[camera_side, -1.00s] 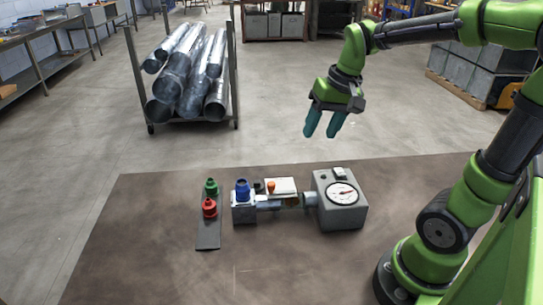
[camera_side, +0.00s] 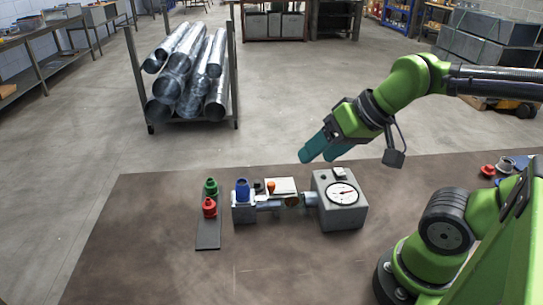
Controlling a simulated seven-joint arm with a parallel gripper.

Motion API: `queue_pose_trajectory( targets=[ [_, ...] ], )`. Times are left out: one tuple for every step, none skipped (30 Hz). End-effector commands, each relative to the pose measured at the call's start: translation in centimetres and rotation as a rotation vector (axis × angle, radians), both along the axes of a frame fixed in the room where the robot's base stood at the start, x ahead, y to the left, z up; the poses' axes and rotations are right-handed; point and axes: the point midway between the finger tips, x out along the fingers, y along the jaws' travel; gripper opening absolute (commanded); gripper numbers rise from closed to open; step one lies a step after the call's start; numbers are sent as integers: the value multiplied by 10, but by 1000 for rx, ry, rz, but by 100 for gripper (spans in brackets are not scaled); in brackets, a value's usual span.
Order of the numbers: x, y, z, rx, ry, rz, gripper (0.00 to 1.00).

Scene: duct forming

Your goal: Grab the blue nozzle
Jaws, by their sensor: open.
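The blue nozzle (camera_side: 242,190) stands upright on the grey block at the left end of the bench device (camera_side: 290,196). My gripper (camera_side: 318,154) is open and empty, with teal fingers pointing down and to the left. It is in the air above and to the right of the blue nozzle, apart from it. In the picture it appears just above the grey gauge box (camera_side: 340,212). Nothing hides the nozzle.
A green nozzle (camera_side: 211,187) and a red nozzle (camera_side: 209,208) stand on a dark strip (camera_side: 208,236) left of the device. Several small parts (camera_side: 497,168) lie at the table's right. The front of the brown table (camera_side: 200,275) is clear. A rack of metal ducts (camera_side: 187,75) stands behind.

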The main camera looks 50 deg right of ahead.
Motion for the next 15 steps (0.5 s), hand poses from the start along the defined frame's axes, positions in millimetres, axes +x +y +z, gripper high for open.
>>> queue_pose_trajectory(
  targets=[
    [0, 0, 0, 0, 0, 0, 67],
    [0, 0, 0, 0, 0, 0, 67],
    [0, 0, 0, 0, 0, 0, 67],
    [0, 0, 0, 0, 0, 0, 67],
    [0, 0, 0, 0, 0, 0, 67],
    [0, 0, 0, 0, 0, 0, 67],
    [0, 0, 0, 0, 0, 0, 67],
    [0, 0, 0, 0, 1, 0, 67],
    [1, 0, -2, 0, 8, 2, 67],
    [1, 1, -4, 0, 19, 3, 67],
    [2, 1, -7, 0, 31, 5, 67],
    [6, 2, -10, -2, 50, 9, 67],
    [10, 2, -10, -5, 64, 12, 67],
    [15, 3, -11, -9, 80, 17, 67],
    [25, 4, -10, -19, 105, 30, 67]
  ],
)
